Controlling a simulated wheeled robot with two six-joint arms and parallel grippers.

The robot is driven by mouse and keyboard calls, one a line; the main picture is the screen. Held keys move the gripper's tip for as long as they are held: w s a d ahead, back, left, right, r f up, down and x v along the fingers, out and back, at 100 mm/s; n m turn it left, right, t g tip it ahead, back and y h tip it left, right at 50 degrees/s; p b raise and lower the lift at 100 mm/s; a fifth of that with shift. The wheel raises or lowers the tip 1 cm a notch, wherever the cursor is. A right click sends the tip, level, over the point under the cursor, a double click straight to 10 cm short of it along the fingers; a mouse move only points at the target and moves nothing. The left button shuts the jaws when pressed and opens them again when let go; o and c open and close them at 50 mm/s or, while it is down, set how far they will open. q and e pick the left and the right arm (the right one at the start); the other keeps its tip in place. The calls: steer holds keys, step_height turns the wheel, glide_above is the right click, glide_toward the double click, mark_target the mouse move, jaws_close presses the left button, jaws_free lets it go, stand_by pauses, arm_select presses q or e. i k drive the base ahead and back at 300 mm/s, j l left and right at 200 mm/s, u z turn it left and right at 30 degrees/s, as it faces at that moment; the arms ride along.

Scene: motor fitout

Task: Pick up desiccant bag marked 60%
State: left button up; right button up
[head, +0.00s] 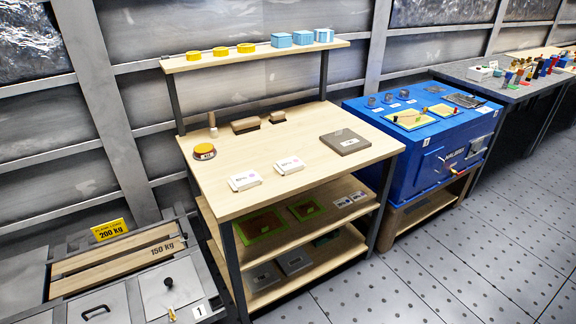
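Two small white packets with reddish print lie on the wooden workbench top: a left packet (244,182) and a right packet (289,165). The print on all of these is too small to read, so I cannot tell which, if any, is the bag marked 60%. Neither of my grippers is in view.
The workbench (240,204) also carries a round orange-topped item (204,152) and a grey-brown plate (345,141). An upper shelf (270,52) holds yellow discs and blue boxes. A blue machine (406,170) stands right; the tiled floor in front is clear.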

mark_target(293, 164)
steer(key=i+l, duration=0.2)
steer(key=l, duration=0.2)
steer(key=i+l+u, duration=0.15)
steer(key=i+l, duration=0.3)
steer(key=l, duration=0.35)
steer(key=j+u, duration=0.05)
